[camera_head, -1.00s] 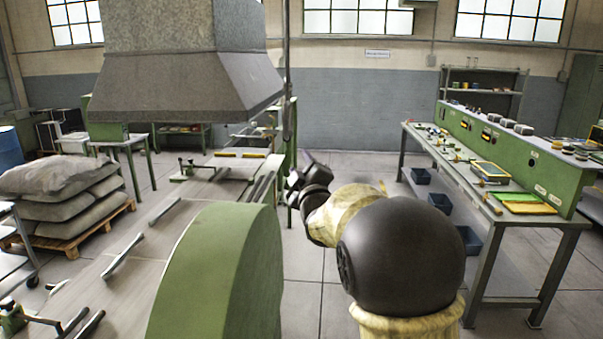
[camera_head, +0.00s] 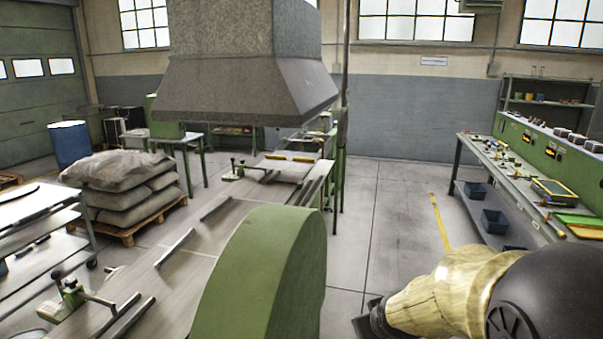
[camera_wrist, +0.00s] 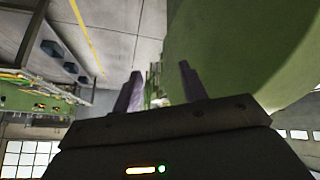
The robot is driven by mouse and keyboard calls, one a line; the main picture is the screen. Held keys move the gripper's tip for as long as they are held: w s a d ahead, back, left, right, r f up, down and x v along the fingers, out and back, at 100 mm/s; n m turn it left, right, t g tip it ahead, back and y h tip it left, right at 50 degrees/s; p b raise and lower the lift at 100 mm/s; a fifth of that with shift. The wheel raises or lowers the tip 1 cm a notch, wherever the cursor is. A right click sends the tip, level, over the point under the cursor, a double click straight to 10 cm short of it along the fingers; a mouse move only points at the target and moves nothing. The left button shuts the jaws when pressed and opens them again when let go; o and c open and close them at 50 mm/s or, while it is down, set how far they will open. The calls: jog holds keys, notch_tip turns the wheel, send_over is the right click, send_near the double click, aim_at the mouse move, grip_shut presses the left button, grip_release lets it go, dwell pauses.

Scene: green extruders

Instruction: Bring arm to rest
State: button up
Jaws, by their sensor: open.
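My gripper (camera_wrist: 160,88) shows in the wrist view with its two dark fingers apart and nothing seen between them. The large rounded green machine housing (camera_wrist: 235,50) fills the right of that view, behind and beside the fingers. In the head view my arm is at the lower right, its cream and black links partly cut off by the frame; the gripper's fingers cannot be made out there. The same green housing (camera_head: 265,275) stands in the lower middle of the head view, left of my arm with floor between.
A long bench (camera_head: 470,165) with a green control panel (camera_head: 570,160) and blue bins (camera_head: 494,222) stands at the right. A grey hood (camera_head: 245,90) hangs over the machine table (camera_head: 200,235). Sacks (camera_head: 120,180) lie on a pallet at the left. Open floor (camera_head: 400,190) lies between.

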jog(key=s+f+m+g, duration=0.2)
jog(key=s+f+g, duration=0.2)
jog(key=s, duration=0.9)
jog(key=shift+f+m+g, duration=0.4)
jog(key=shift+f, duration=0.3)
jog(key=shift+a, duration=0.1)
jog(key=shift+c, duration=0.4)
jog(key=shift+c, duration=0.2)
